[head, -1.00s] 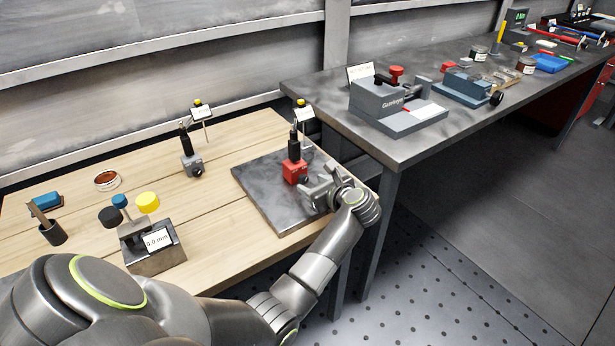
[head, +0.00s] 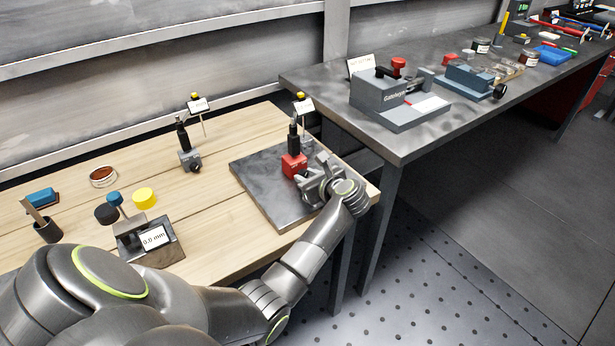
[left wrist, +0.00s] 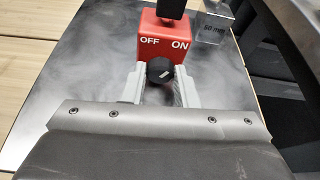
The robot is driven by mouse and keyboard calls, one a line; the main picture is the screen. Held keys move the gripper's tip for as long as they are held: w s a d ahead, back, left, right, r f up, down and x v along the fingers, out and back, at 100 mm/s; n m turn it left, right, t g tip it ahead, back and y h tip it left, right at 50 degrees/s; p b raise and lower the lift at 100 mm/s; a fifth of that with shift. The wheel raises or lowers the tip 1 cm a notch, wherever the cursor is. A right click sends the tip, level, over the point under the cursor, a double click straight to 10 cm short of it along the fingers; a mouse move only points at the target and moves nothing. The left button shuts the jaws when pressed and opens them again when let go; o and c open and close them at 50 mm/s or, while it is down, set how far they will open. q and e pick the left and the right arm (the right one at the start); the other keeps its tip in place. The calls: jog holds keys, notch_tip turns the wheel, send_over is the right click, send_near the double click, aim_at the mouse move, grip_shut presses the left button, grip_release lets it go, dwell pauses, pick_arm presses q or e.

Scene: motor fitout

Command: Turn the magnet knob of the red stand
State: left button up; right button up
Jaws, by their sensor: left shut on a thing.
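The red stand base (head: 293,166) stands on the dark metal plate (head: 262,190) at the right end of the wooden table, with a black post rising from it. In the left wrist view the red base (left wrist: 166,38) shows OFF on its left and ON on its right. The black magnet knob (left wrist: 160,71) is on its near face, with a pale mark tilted toward upper right. My left gripper (head: 310,183) reaches the stand from the right; in the left wrist view its two fingers (left wrist: 158,85) are shut on the knob, one each side. My right gripper is not in view.
A grey stand (head: 189,160) stands left on the wooden table. A block with coloured knobs and a 0.0 mm label (head: 153,238) is nearer. A grey workbench (head: 420,135) lies to the right.

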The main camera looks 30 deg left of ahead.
pick_arm(q)
jog(key=shift+w+m+g, duration=0.1)
jog(key=shift+m+g, duration=0.4)
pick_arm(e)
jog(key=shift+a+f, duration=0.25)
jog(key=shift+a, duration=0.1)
pick_arm(q)
jog(key=o, duration=1)
jog(key=shift+d, duration=0.1)
